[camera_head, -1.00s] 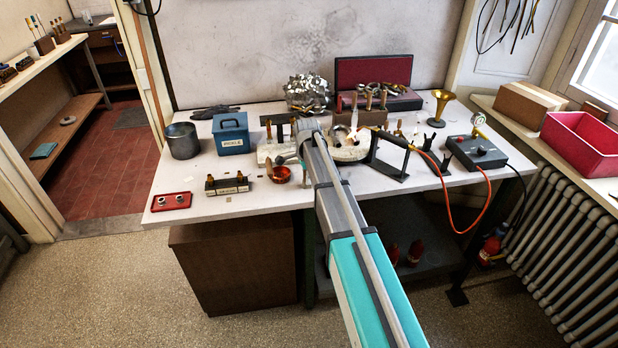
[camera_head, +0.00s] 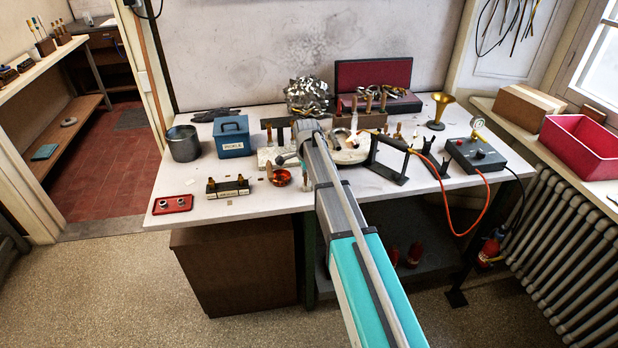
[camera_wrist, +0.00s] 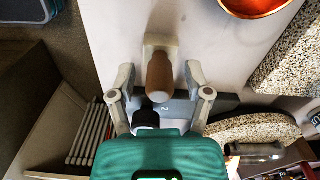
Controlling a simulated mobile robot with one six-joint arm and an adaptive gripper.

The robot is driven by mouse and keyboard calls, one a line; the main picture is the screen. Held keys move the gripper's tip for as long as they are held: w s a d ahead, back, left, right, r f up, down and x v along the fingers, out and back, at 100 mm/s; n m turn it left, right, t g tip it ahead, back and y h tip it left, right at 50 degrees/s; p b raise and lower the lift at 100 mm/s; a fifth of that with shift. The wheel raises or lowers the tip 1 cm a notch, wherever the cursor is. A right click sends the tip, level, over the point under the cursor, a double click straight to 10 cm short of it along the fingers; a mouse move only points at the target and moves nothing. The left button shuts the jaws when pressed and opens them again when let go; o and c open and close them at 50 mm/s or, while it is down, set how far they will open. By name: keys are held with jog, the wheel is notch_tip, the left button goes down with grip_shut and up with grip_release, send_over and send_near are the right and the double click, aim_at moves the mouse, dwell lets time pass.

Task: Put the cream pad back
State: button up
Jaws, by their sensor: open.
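What looks like the cream pad (camera_wrist: 158,45) is a pale block with a brown wooden handle. It stands on the pale bench top close to the front edge, in the upper middle of the wrist view. In the head view only a small brown bit shows beside my arm, right of the copper bowl. My gripper (camera_wrist: 160,80) is open, with one finger on each side of the wooden handle. Clear gaps show between the fingers and the handle. In the head view my arm hides most of the gripper and the pad.
A copper bowl (camera_head: 281,178) is close by; it also shows in the wrist view (camera_wrist: 255,5). Speckled boards (camera_wrist: 285,60) lie to the pad's right in the wrist view. A black stand (camera_head: 388,170), a blue box (camera_head: 231,142) and a red tray (camera_head: 172,205) are on the bench.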

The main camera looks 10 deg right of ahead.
jog(key=shift+r+p, duration=5.15)
jog(key=shift+r, duration=0.3)
jog(key=s+n, duration=1.6)
jog(key=s, duration=1.3)
jog(key=shift+d, duration=0.4)
